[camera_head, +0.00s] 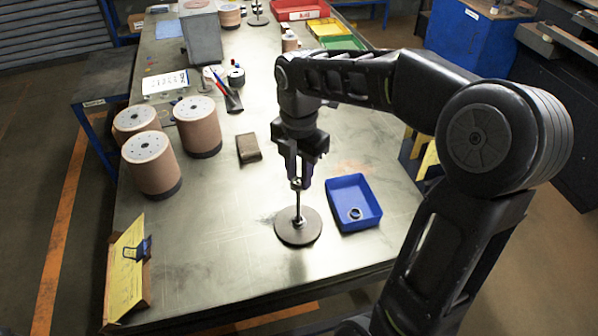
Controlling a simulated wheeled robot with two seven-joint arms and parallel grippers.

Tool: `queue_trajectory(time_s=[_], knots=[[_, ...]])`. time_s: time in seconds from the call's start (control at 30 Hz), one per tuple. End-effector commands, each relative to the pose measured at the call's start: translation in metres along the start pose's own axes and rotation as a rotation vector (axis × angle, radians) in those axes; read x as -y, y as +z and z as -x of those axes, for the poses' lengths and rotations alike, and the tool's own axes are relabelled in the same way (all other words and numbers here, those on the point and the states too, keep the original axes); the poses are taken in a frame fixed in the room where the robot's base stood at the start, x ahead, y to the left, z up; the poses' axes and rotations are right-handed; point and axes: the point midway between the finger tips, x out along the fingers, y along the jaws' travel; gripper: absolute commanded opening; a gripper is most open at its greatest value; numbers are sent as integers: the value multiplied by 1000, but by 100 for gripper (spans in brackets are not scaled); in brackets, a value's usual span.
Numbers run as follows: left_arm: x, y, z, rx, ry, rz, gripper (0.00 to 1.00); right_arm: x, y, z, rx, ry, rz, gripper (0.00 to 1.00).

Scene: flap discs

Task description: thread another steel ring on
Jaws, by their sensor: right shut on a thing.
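An upright thin spindle (298,207) stands on a round dark base (297,234) near the front of the table. My right gripper (298,182) points down right over the spindle and is shut on a small steel ring at the spindle's top. The fingers mostly hide the ring, and I cannot tell whether the spindle passes through it. A blue tray (374,218) stands just to the right of the base, with a steel ring (355,213) lying on its floor. My left gripper is not in view.
Several brown cylinders (148,170) stand at the left edge. Red, yellow and green trays (338,43) are at the back.

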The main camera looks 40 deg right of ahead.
Motion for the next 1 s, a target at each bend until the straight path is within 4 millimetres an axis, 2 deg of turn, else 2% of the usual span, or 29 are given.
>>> queue_trajectory(time_s=[0.6,1.0], knots=[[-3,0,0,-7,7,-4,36,0,0,-1,0,0,0,0],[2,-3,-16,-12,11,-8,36,0,0,-27,0,-1,0,0]])
